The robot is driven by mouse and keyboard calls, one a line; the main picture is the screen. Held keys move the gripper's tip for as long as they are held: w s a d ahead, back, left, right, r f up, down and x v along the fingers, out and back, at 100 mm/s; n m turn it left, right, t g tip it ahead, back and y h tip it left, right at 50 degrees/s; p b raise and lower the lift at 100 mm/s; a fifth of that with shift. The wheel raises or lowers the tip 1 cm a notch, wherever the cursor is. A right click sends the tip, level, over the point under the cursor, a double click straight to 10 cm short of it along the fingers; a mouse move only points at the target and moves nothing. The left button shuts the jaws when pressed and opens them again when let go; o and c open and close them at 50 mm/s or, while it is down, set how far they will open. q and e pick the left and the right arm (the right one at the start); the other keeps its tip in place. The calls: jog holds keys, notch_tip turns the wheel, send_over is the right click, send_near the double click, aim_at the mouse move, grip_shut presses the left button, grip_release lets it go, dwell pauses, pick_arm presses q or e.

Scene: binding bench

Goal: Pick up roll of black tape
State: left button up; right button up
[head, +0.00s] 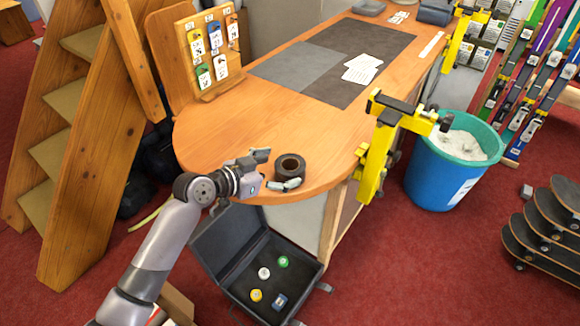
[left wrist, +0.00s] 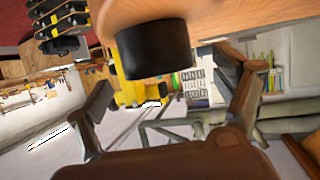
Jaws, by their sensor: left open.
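The roll of black tape (head: 290,167) lies flat on the wooden bench (head: 330,165), close to its rounded front edge. My left gripper (head: 276,170) reaches in from the left at the bench edge. Its fingers are spread, one behind and one in front of the roll's left side, and the gap between them looks empty. In the left wrist view the black tape (left wrist: 153,50) shows large, ahead of and between the open fingers (left wrist: 175,95). I cannot tell whether a finger touches it. My right gripper is not in view.
A yellow clamp (head: 376,150) stands on the bench's right edge, with a blue bucket (head: 440,175) beyond it. A dark open case (head: 235,255) holding small items sits below the front edge. A tag board (head: 208,95) stands at the back left. Bench surface behind the tape is clear.

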aim_at(287, 166)
pick_arm(q)
jog(key=shift+p+x, duration=0.35)
jog(key=shift+x, duration=1.45)
jog(key=shift+c, duration=0.3)
jog(key=shift+r, duration=0.1)
jog(key=c, duration=1.3)
